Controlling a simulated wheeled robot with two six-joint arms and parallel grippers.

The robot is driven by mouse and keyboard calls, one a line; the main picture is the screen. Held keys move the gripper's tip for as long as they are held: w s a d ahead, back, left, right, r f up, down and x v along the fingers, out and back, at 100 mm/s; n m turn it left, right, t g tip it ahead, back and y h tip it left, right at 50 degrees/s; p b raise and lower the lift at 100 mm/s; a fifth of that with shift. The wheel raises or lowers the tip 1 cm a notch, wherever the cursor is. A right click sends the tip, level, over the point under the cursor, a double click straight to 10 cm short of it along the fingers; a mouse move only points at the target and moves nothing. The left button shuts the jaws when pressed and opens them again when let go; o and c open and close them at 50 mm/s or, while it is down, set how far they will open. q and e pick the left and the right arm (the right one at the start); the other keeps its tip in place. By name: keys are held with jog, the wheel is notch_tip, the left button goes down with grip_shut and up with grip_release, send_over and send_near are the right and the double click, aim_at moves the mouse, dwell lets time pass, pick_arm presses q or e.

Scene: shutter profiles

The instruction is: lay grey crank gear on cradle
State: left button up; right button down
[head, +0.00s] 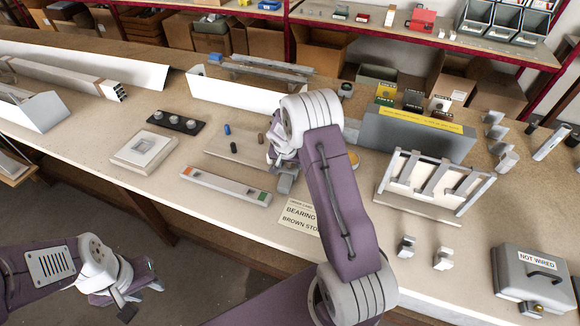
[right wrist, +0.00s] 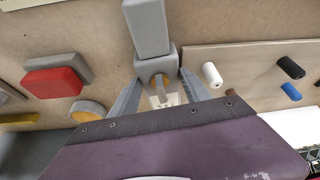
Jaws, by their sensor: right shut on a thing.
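My right gripper (head: 284,165) is over the middle of the bench, largely hidden behind its own wrist. In the right wrist view its jaws (right wrist: 160,85) are shut on the grey crank gear (right wrist: 155,66), a grey block with a round brownish socket and a long grey bar. In the head view only a small grey part of the gear (head: 285,183) shows below the wrist. A pale square plate with a raised frame (head: 127,155) lies to the left; I cannot tell for sure whether it is the cradle. My left gripper (head: 140,296) is open and empty, low in front of the bench.
A board (head: 225,145) with small pegs lies left of the right gripper. A long grey strip (head: 225,187) and a lettered card (head: 300,213) lie near the front edge. A white rack (head: 435,185) stands right. A red block (right wrist: 55,82) shows in the right wrist view.

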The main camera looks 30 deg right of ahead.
notch_tip(320, 180, up, 3)
jog(key=shift+s+d+r, duration=0.1)
jog(key=shift+d+r, duration=0.05)
jog(key=s+d+r, duration=0.6)
jog(key=s+d, duration=0.1)
jog(key=s, duration=0.1)
jog(key=shift+s+r, duration=0.3)
jog(key=shift+s, duration=0.1)
jog(key=shift+w, duration=0.1)
jog(key=s+a+n+y, duration=0.1)
jog(key=a+n, duration=0.3)
jog(key=a, duration=0.6)
jog(key=s+a+n+t+y, duration=0.1)
jog(key=s+a+n, duration=0.2)
jog(key=a, duration=0.7)
jog(key=shift+a+f+n+y, duration=0.25)
jog(key=shift+n+y, duration=0.15)
jog(key=shift+n, duration=0.1)
